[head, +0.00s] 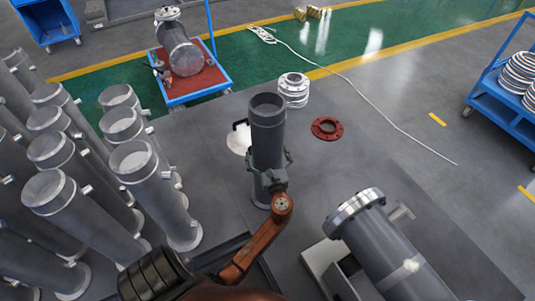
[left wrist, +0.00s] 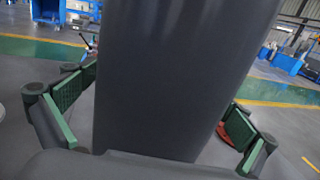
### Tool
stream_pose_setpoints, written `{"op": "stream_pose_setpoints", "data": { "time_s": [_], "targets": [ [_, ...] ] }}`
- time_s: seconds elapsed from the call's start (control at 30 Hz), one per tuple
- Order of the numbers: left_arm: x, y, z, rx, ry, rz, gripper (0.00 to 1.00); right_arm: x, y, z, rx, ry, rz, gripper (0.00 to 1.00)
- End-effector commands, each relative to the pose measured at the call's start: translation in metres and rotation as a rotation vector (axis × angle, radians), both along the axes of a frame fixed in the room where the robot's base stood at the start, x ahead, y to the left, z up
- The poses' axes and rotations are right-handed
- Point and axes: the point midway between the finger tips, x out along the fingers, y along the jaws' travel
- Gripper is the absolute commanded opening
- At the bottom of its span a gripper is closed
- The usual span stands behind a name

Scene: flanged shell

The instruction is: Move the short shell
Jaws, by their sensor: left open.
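A dark grey, open-topped shell (head: 267,125) stands upright on the floor in the middle of the head view. It fills the centre of the left wrist view (left wrist: 175,80). My left gripper (head: 270,162) is at the shell's lower half, on the near side. Its green-padded fingers are spread to either side of the shell, open, with the shell between them. Gaps show beside the left finger pad in the left wrist view; contact on the right side is unclear. The arm hides part of the shell's lower front. My right gripper is not in view.
Several tall grey shells (head: 145,175) crowd the left. A flanged shell (head: 385,245) lies on a stand at lower right. A red flange (head: 327,128) and stacked silver rings (head: 293,89) lie behind the upright shell. A blue cart (head: 192,95) carries another shell. Floor to the right is mostly clear.

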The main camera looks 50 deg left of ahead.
Motion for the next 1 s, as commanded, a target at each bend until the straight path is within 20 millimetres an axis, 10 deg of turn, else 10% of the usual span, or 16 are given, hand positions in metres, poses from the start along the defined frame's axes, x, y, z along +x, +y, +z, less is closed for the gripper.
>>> {"op": "stream_pose_setpoints", "data": {
  "time_s": [1.0],
  "targets": [
    [-0.0003, -0.0003, 0.0001, 0.0, 0.0, 0.001, 0.37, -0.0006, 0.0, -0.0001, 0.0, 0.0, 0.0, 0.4]
  ]
}}
